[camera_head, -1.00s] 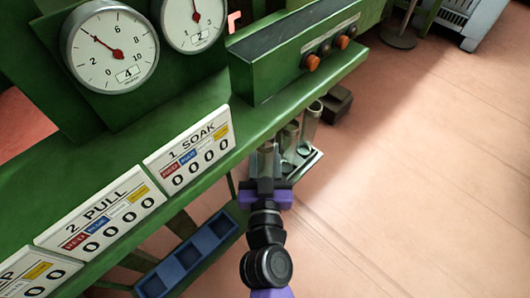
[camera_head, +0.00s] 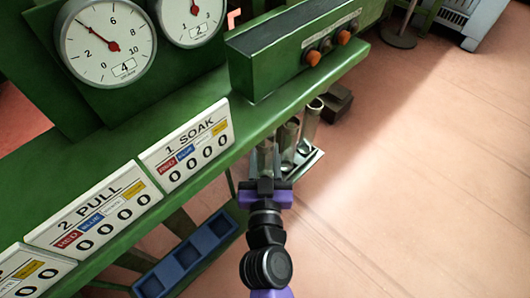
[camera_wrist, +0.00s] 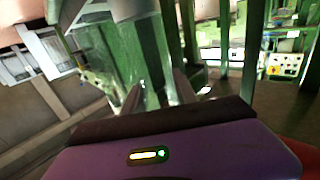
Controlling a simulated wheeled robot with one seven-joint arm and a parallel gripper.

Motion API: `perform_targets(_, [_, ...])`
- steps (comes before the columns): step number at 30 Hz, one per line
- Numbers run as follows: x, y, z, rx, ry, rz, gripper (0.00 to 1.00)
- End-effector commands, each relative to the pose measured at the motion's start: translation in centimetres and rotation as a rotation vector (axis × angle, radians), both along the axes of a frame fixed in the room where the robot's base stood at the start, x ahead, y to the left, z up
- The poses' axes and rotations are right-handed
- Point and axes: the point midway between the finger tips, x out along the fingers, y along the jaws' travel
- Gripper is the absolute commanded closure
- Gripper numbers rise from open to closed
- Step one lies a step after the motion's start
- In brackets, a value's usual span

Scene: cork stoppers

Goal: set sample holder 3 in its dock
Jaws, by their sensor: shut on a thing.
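My gripper (camera_head: 265,162) is below the front edge of the green bench, its two fingers pointing away toward the rack. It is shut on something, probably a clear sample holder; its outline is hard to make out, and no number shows. In the wrist view the fingers (camera_wrist: 158,92) stand apart with a greenish, see-through area between them. Just beyond the gripper, a small metal rack (camera_head: 308,163) holds upright grey cylinders, one at the far end (camera_head: 311,122) and one nearer (camera_head: 289,137). I cannot tell which spot is dock 3.
The green bench (camera_head: 120,155) carries gauges, a control box (camera_head: 290,55) with orange knobs, and number cards (camera_head: 187,146). A blue tray with three compartments (camera_head: 208,241) is low at left of my arm. Dark blocks (camera_head: 337,103) lie behind the rack. Open floor is at right.

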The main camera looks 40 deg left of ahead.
Motion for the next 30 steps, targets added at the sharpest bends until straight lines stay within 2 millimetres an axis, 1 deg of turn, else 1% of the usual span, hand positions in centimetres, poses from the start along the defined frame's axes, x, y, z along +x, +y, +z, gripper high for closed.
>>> perform_targets(8, [0.00, 0.00, -0.04, 0.000, 0.000, 0.000, 1.00])
perform_targets(30, [-0.01, 0.02, -0.93, 0.000, 0.000, 0.000, 1.00])
